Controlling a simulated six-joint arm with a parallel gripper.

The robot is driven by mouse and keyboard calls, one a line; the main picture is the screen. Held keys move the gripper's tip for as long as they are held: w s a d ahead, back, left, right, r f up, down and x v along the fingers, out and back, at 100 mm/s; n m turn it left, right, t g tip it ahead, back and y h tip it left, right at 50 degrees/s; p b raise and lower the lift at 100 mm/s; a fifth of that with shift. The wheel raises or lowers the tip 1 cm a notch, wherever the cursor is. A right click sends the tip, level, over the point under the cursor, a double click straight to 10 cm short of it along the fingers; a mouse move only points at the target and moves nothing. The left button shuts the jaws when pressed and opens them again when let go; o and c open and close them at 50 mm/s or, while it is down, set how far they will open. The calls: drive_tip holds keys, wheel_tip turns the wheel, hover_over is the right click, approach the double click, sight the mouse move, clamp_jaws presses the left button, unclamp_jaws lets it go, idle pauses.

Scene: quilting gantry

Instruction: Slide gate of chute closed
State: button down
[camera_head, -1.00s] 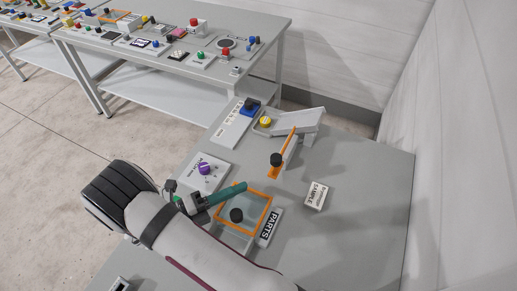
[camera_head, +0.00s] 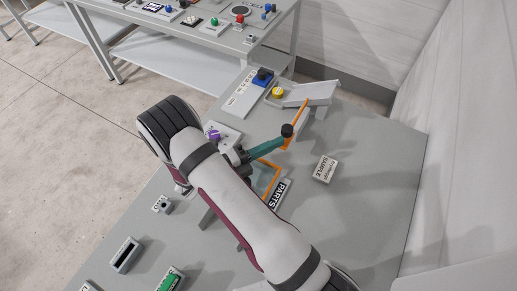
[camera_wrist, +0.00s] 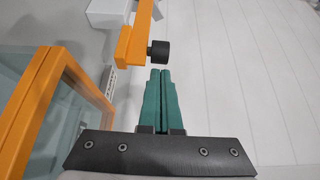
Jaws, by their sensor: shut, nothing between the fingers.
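The chute (camera_head: 312,92) is a pale grey sloped trough on the far part of the table in the head view. Its gate is an orange bar (camera_head: 299,118) that reaches out from the chute toward me, with a black knob (camera_head: 287,130) near its near end. The orange gate (camera_wrist: 134,42) and black knob (camera_wrist: 160,51) also show in the wrist view. My gripper (camera_head: 280,142) has teal fingers pressed together and empty. In the wrist view its fingertips (camera_wrist: 161,72) are just short of the knob; I cannot tell whether they touch it.
An orange-framed clear lid (camera_wrist: 38,95) is close left of my gripper in the wrist view. A PARTS label (camera_head: 280,194) and a white SAMPLE block (camera_head: 325,169) lie nearby. A yellow round object (camera_head: 278,92) is at the chute's left end.

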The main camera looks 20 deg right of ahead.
drive_tip(key=shift+w+d, duration=0.15)
drive_tip(key=shift+d, duration=0.35)
drive_tip(key=w+d, duration=0.7)
drive_tip(key=shift+w+d, duration=0.3)
drive_tip(key=v, duration=1)
drive_tip(key=shift+s+a, duration=0.1)
drive_tip(key=shift+s, duration=0.05)
